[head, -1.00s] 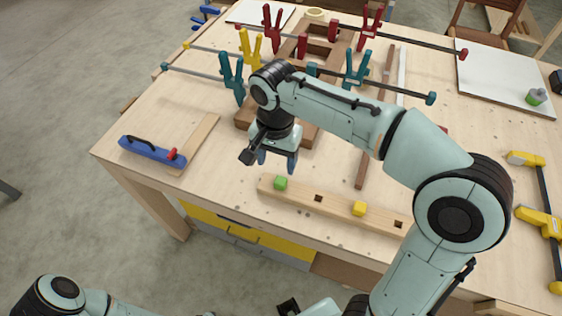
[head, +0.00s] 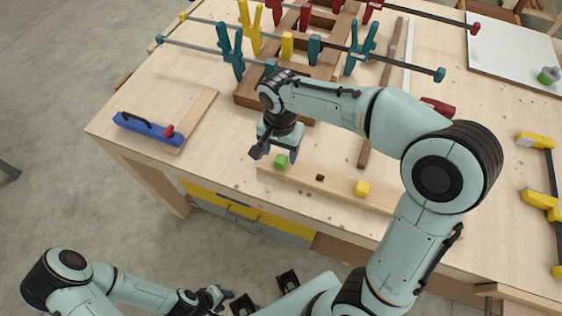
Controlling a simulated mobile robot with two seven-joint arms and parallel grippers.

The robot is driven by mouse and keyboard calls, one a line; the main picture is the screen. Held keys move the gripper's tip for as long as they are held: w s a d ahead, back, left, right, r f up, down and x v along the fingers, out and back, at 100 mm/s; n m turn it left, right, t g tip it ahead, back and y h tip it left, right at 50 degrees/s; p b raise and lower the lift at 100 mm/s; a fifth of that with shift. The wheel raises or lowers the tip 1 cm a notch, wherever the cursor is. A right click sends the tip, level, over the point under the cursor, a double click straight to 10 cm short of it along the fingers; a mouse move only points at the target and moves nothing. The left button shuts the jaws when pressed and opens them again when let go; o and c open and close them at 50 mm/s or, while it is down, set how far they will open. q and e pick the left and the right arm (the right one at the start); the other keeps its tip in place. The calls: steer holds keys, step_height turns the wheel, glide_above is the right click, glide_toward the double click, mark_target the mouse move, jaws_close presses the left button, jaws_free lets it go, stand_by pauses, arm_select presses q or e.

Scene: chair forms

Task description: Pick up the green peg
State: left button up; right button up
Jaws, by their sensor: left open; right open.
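The green peg (head: 281,161) stands at the left end of a long wooden bar (head: 330,182) near the table's front edge. Its top shows as a small green block. My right gripper (head: 279,150) is open, pointing down, right at the peg. One finger shows just behind and right of the peg. I cannot tell whether the fingers touch it. My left gripper (head: 221,297) is open and empty, low in front of the table, well apart from the bar.
A yellow peg (head: 362,188) stands in the same bar, with an empty square hole (head: 320,177) between the pegs. A blue plane (head: 148,129) lies at the left. A clamped wooden frame (head: 250,93) stands behind my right arm. Yellow clamps (head: 540,200) lie at the right.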

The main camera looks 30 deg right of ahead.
mark_target(281, 159)
step_height(281, 159, down, 4)
steer(key=shift+d+r, duration=0.15)
steer(key=shift+r, duration=0.1)
steer(key=shift+c, duration=0.3)
steer(key=c, duration=1.1)
steer(key=shift+o, duration=0.2)
steer(key=shift+w+r, duration=0.1)
steer(key=shift+r, duration=0.05)
